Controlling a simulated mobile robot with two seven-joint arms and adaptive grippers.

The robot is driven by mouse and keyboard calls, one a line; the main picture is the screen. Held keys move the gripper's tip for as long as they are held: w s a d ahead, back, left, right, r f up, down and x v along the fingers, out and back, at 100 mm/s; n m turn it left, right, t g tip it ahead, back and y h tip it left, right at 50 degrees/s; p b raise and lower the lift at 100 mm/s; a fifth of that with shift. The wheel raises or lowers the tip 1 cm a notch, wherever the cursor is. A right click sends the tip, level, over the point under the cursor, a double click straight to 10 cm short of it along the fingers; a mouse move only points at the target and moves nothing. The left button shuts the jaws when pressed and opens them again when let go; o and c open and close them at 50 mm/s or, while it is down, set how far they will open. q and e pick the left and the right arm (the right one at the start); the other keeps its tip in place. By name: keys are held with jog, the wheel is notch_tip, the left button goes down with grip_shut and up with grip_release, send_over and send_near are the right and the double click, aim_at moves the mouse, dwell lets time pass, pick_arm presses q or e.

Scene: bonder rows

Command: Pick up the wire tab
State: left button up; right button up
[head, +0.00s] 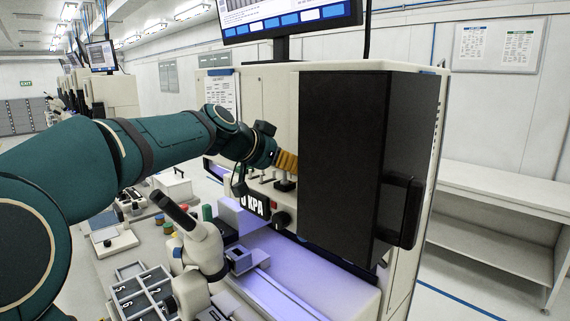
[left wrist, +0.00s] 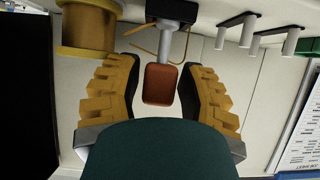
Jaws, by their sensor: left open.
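The wire tab, as far as I can tell, is the small red-brown block (left wrist: 161,84) on a grey stem in the left wrist view. A thin golden wire (left wrist: 143,49) runs close to its stem. My left gripper (left wrist: 160,72) has its yellow, dark-padded fingers apart, one on each side of the block, with gaps showing on both sides. In the head view my left gripper (head: 287,161) is at the machine front, beside the black box; the tab cannot be made out there. My right gripper is not in view.
A yellow spool (left wrist: 87,28) is close to one finger. Several grey pegs (left wrist: 249,30) stick out nearby. In the head view a black box (head: 340,165) stands right of my gripper, a KPA display (head: 254,204) below it, and a white microscope (head: 203,245) in front.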

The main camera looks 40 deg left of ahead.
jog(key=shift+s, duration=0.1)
pick_arm(q)
grip_shut()
dwell(0.3)
notch_tip(320, 180, up, 9)
jog(key=shift+w+f+p, duration=0.1)
jog(key=shift+p, duration=0.8)
jog(key=shift+w, duration=0.15)
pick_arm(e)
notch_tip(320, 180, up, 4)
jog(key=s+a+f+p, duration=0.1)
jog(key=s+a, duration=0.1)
pick_arm(q)
jog(key=shift+a+f+b, duration=0.5)
jog(key=shift+f+b, duration=0.35)
jog(key=shift+f, duration=0.5)
jog(key=shift+a+f+b, duration=0.45)
jog(key=shift+f+b, duration=0.4)
jog(key=shift+f, duration=0.55)
jog(key=shift+a+f+b, duration=0.5)
jog(key=shift+f+b, duration=0.35)
jog(key=shift+f, duration=0.5)
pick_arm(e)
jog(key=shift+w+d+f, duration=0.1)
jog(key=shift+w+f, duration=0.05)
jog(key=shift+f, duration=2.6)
